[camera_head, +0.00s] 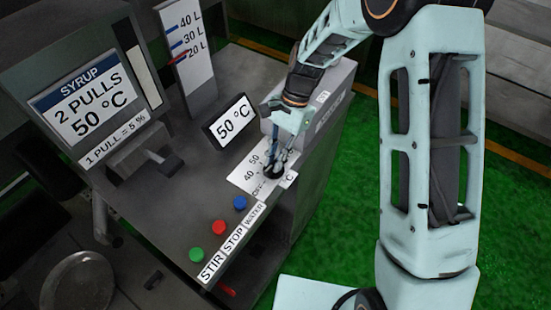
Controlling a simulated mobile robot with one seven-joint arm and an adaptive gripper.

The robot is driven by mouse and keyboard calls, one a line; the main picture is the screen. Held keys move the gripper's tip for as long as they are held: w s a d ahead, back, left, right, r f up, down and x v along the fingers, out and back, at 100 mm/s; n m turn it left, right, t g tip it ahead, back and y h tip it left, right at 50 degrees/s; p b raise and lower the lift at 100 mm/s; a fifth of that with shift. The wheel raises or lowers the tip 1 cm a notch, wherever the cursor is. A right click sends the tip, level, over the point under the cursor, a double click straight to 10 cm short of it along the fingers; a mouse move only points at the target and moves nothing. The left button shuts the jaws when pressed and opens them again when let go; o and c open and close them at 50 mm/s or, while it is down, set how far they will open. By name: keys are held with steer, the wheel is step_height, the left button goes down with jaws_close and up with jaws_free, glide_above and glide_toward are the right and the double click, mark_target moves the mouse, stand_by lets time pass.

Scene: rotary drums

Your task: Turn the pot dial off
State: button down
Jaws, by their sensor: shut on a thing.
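The pot dial (272,170) is a small dark knob on a white scale plate (243,179) marked OFF, 40, 50 and °C, near the right end of the grey console. My gripper (274,168) points down over the plate with its fingertips at the dial and is shut on it. The fingers cover much of the knob and part of the scale, so I cannot tell which mark the dial points to. A small display (230,121) behind the plate reads 50 °C.
Green, red and blue buttons (239,203) labelled STIR, STOP and WATER line the console's front edge. A lever (143,155) and a syrup sign (86,99) stand at left. A level gauge (186,44) stands at the back. Green floor (345,200) lies right.

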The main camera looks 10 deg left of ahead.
steer(key=shift+n, duration=0.6)
steer(key=shift+h, duration=0.3)
steer(key=c, duration=1.9)
jaws_free()
steer(key=shift+c, duration=0.2)
steer(key=v, duration=1.2)
steer(key=shift+w, duration=0.1)
